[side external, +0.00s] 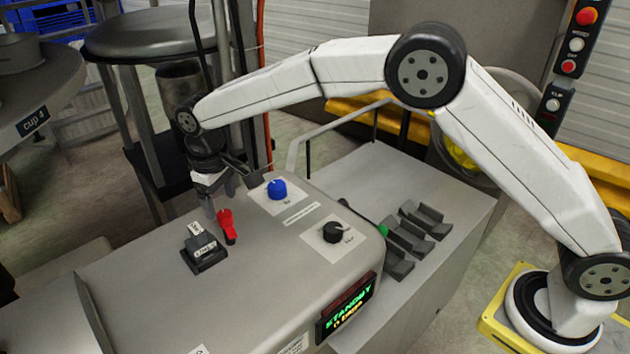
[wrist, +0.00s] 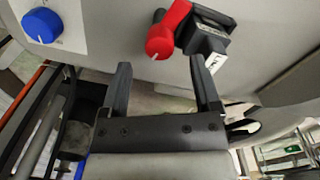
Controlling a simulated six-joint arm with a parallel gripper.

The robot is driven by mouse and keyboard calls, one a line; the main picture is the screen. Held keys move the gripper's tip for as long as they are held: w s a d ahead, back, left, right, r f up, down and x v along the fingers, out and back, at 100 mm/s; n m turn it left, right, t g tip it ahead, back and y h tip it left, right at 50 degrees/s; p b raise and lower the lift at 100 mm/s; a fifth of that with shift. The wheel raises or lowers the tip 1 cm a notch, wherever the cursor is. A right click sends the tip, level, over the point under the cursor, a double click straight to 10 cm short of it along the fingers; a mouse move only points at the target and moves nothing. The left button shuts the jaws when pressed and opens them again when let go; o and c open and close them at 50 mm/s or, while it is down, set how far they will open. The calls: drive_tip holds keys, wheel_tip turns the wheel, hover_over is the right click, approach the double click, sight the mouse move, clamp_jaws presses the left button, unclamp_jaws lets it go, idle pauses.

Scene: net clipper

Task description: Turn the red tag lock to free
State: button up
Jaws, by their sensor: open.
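The red tag lock (side external: 227,226) is a red handle on top of the grey machine housing in the side view, between a blue knob and a black block. In the wrist view the red tag lock (wrist: 166,32) lies at the top, just beyond my fingertips, with a white line on its round end. My gripper (side external: 219,196) is just behind the red lock in the side view. In the wrist view my gripper (wrist: 160,68) is open, its two dark fingers apart with nothing between them. Whether a finger touches the lock is unclear.
A blue knob (side external: 277,189) and a black knob (side external: 333,232) stand on the housing (side external: 250,290). A black block with white labels (side external: 204,251) stands left of the lock. A display (side external: 346,308) reads STANDBY. Black cradles (side external: 410,235) sit on the bench at right.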

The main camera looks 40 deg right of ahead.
sight(224, 214)
drive_tip(key=shift+f, duration=1.8)
clamp_jaws()
drive_tip(key=shift+n, duration=1.5)
unclamp_jaws()
